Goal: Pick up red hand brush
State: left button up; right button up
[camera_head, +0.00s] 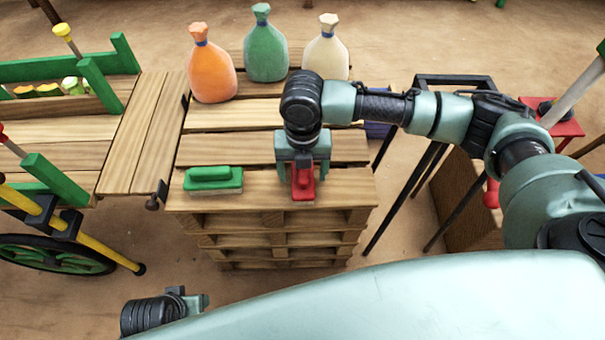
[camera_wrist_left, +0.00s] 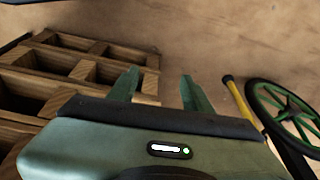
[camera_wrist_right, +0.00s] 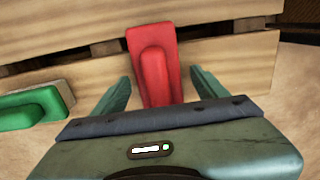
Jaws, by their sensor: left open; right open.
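The red hand brush (camera_head: 303,184) lies on the front of the pallet stack, partly hidden under my right gripper (camera_head: 303,176) in the head view. In the right wrist view the red brush (camera_wrist_right: 155,62) lies lengthwise between the fingers of my right gripper (camera_wrist_right: 160,90). The jaws are open, with a finger on each side and a visible gap to the brush. My left gripper (camera_head: 204,301) is low at the bottom left of the head view. In the left wrist view my left gripper (camera_wrist_left: 160,90) is open and empty.
A green hand brush (camera_head: 212,178) lies left of the red one on the pallet stack (camera_head: 260,195). Orange (camera_head: 211,70), green (camera_head: 266,50) and cream (camera_head: 326,50) sacks stand at the back. A cart with a green wheel (camera_head: 50,254) is at left, a black stand (camera_head: 455,82) at right.

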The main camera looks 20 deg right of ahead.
jog(key=shift+r, duration=0.1)
grip_shut()
jog(key=shift+r, duration=0.5)
notch_tip(320, 180, up, 8)
jog(key=shift+w+f+p, duration=0.1)
jog(key=shift+p, duration=1.15)
pick_arm(q)
jog(key=s+f+p, duration=0.1)
jog(key=s+f, duration=0.1)
jog(key=f, duration=0.5)
jog(key=s+f+g+p, duration=0.1)
jog(key=s+f, duration=0.2)
jog(key=f, duration=0.4)
jog(key=shift+s+a+f, duration=0.2)
jog(key=shift+s+a, duration=0.1)
pick_arm(e)
notch_tip(320, 180, up, 11)
